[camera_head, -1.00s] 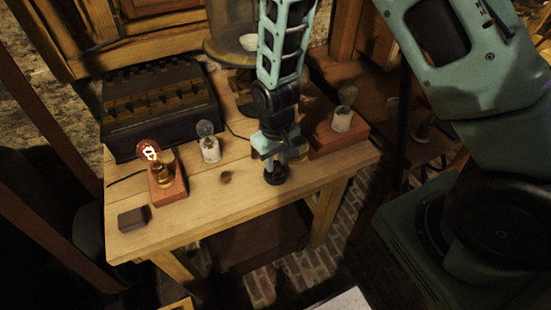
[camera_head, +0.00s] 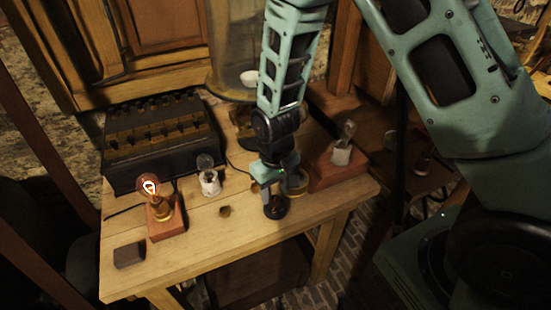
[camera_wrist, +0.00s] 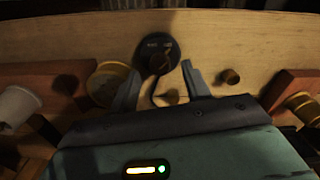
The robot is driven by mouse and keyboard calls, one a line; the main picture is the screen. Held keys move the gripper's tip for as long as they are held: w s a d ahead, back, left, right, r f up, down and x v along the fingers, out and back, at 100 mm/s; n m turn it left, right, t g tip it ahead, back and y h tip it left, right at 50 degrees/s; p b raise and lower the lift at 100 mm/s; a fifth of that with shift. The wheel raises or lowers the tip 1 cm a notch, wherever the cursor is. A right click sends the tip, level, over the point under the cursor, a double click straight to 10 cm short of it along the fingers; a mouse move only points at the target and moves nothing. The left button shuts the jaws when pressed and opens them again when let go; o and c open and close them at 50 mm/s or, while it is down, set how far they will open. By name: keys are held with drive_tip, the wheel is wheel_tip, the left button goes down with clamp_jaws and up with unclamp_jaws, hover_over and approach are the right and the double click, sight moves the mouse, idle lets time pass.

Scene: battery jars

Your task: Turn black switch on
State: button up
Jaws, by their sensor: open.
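The black switch (camera_head: 275,207) is a small round dark piece at the front of the wooden table. In the wrist view the black switch (camera_wrist: 158,53) shows a centre knob with two pale markings above it, too small to read. My gripper (camera_head: 271,188) points down close to the switch. In the wrist view my gripper (camera_wrist: 160,80) is open and empty, its two fingers apart, with the switch just beyond the gap between the tips. I cannot tell whether a finger touches it.
A lit bulb (camera_head: 148,187) stands on a red block (camera_head: 168,226) at left. Unlit bulbs (camera_head: 204,162) (camera_head: 348,130) stand mid-table and right. A brass piece (camera_wrist: 110,84) lies close beside one finger. A small brown knob (camera_wrist: 229,76) and dark block (camera_head: 129,255) are nearby.

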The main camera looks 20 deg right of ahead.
sight(276, 197)
wheel_tip(276, 197, up, 16)
drive_tip(key=shift+f+b, duration=0.2)
drive_tip(key=shift+b, duration=0.1)
idle(0.3)
drive_tip(key=s+a+r+n, duration=0.2)
drive_tip(key=s+a, duration=0.1)
drive_tip(key=s, duration=0.7)
drive_tip(key=s+a+r+n, duration=0.1)
drive_tip(key=s+a+n, duration=0.2)
drive_tip(key=s, duration=0.6)
drive_tip(key=shift+s+r+y, duration=0.3)
drive_tip(key=shift+s+r, duration=0.05)
